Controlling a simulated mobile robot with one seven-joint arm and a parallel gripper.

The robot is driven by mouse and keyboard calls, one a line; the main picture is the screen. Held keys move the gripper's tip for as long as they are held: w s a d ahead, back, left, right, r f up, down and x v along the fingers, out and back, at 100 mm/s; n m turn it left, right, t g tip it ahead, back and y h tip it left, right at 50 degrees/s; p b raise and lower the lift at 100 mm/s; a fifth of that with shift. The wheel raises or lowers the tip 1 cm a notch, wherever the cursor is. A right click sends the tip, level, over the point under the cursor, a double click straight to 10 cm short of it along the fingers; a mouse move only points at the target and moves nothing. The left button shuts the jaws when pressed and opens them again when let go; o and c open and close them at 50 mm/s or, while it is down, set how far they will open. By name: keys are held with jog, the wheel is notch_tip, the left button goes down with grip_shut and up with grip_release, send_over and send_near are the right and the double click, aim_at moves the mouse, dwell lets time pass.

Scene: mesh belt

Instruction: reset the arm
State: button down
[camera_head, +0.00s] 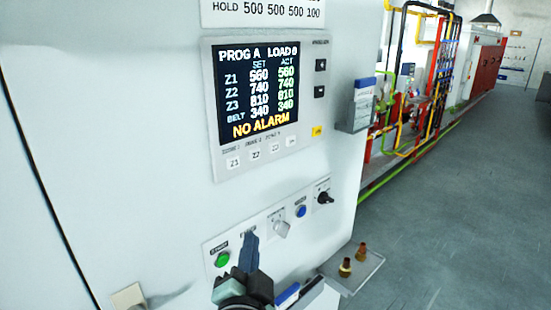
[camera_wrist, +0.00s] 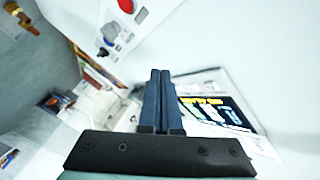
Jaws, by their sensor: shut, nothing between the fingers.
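My gripper (camera_head: 250,240) is at the bottom of the head view, in front of the button strip (camera_head: 237,245) on a white cabinet. Its two dark blue fingers point up and are closed together with nothing between them. They cover part of the strip between the green button (camera_head: 222,259) and a grey selector switch (camera_head: 281,228). In the wrist view the fingers (camera_wrist: 160,75) lie side by side at the middle. A red button (camera_wrist: 127,5) shows beyond them at the top. I cannot tell from the pictures whether the fingers touch the panel.
A lit screen (camera_head: 255,95) above the strip reads "NO ALARM"; it also shows in the wrist view (camera_wrist: 215,110). A small shelf with brass fittings (camera_head: 352,275) juts out at lower right. Pipework (camera_head: 405,110) stands behind. Grey floor (camera_head: 450,220) at right is clear.

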jog(key=s+d+r+n+t+b, duration=0.1)
jog(key=s+d+r+n+t, duration=0.15)
jog(key=r, duration=0.75)
jog(key=s+d+r+n+t+b, duration=0.1)
jog(key=s+r+n+t, duration=0.15)
jog(key=r, duration=0.75)
jog(key=s+d+r+n+t+b, duration=0.1)
jog(key=s+r+n+t, duration=0.3)
jog(key=s+r, duration=0.7)
jog(key=shift+d+r+n+t+b, duration=0.15)
jog(key=shift+d+n+t+b, duration=0.2)
jog(key=shift+b, duration=0.2)
